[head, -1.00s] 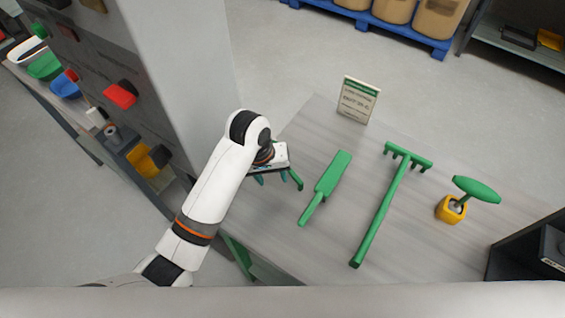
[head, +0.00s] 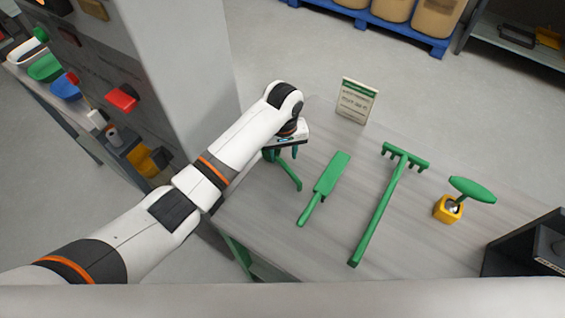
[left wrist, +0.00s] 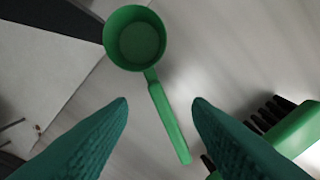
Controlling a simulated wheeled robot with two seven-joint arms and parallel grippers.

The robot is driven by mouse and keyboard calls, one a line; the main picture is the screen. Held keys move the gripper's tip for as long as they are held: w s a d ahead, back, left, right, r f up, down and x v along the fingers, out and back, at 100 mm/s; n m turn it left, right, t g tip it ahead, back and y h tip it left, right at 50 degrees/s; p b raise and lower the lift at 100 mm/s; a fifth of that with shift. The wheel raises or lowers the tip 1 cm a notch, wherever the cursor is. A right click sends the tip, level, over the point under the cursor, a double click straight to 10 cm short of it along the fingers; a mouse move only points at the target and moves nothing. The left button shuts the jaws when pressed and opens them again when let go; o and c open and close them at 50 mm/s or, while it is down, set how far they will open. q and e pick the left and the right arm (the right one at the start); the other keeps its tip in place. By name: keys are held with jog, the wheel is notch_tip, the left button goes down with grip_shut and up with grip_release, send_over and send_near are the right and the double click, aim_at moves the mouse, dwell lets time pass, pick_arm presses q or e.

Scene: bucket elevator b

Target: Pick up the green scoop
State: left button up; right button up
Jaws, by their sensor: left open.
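The green scoop (left wrist: 135,38) lies on the grey table, with its round cup at the top of the left wrist view and its straight handle (left wrist: 168,120) running down and to the right. In the head view the scoop's handle (head: 288,174) shows, while most of its cup is hidden under my left gripper. My left gripper (head: 284,150) is above the scoop. In the left wrist view my left gripper (left wrist: 160,103) has its two teal fingers apart, with the handle showing between them and nothing held. My right gripper is not in view.
A green brush (head: 325,187) lies just right of the scoop, then a green rake (head: 381,205). A green-handled tool stands in a yellow block (head: 448,209). A small sign (head: 356,101) stands at the back. A grey pillar (head: 185,70) rises left of the table.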

aim_at(282, 161)
pick_arm(q)
notch_tip(282, 161, down, 5)
jog(key=shift+a+f+p, duration=0.1)
jog(key=shift+p, duration=0.4)
jog(key=shift+w, duration=0.1)
grip_shut()
